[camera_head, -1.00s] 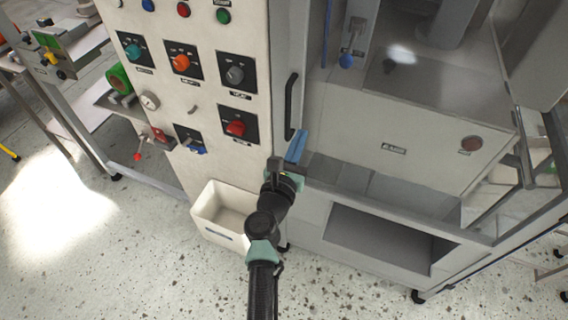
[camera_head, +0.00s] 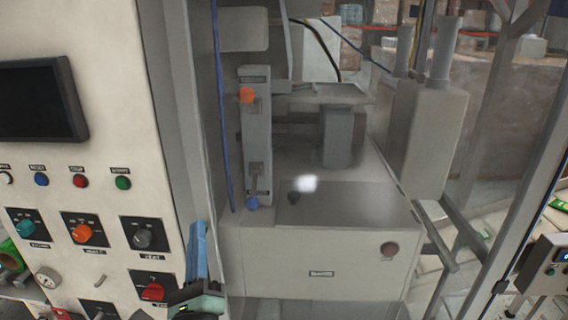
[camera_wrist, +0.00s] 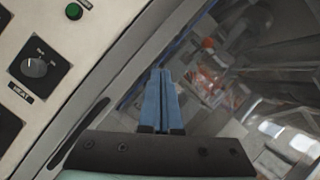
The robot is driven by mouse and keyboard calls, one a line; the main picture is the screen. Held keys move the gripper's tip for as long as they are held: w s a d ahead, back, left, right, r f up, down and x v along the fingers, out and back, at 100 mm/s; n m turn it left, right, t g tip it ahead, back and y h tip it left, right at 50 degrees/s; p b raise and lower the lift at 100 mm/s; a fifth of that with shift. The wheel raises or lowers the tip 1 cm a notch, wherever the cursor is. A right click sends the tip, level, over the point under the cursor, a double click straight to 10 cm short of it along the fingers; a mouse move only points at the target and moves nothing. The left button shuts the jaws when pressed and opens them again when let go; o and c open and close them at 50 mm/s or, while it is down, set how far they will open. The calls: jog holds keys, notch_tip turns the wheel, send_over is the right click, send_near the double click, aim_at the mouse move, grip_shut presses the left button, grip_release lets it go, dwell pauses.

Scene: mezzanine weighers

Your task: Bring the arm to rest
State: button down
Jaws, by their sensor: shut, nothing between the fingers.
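My gripper (camera_head: 199,255) shows at the bottom of the head view, just right of the control panel (camera_head: 106,205). Its two blue fingers point up and lie together, with nothing between them. In the wrist view the blue fingers (camera_wrist: 161,96) also lie side by side, shut and empty. They stand in front of the machine's frame and appear to touch nothing. Most of my arm is below the head view's lower edge.
To the right is a grey machine housing (camera_head: 318,258) behind a metal frame, with an orange knob (camera_head: 247,95) on a column.

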jog(key=s+d+r+n+t+y, duration=0.1)
jog(key=s+d+r+n+y, duration=0.15)
jog(key=r+n, duration=0.65)
jog(key=s+d+r+n+t+y, duration=0.1)
jog(key=s+r+n+y, duration=0.15)
jog(key=r+n, duration=0.65)
jog(key=s+d+r+n+t+h, duration=0.1)
jog(key=s+d+r+n+h, duration=0.3)
jog(key=r, duration=0.4)
jog(key=s+d+r+n+t+h+b, duration=0.1)
jog(key=s+d+r+n+t+h, duration=0.1)
jog(key=s+d+r, duration=0.4)
jog(key=d+r+n+h, duration=0.1)
jog(key=h, duration=0.1)
jog(key=shift+s+r+n+h, duration=0.3)
jog(key=shift+r+n+h, duration=0.05)
jog(key=shift+n+h, duration=0.05)
jog(key=shift+d, duration=0.1)
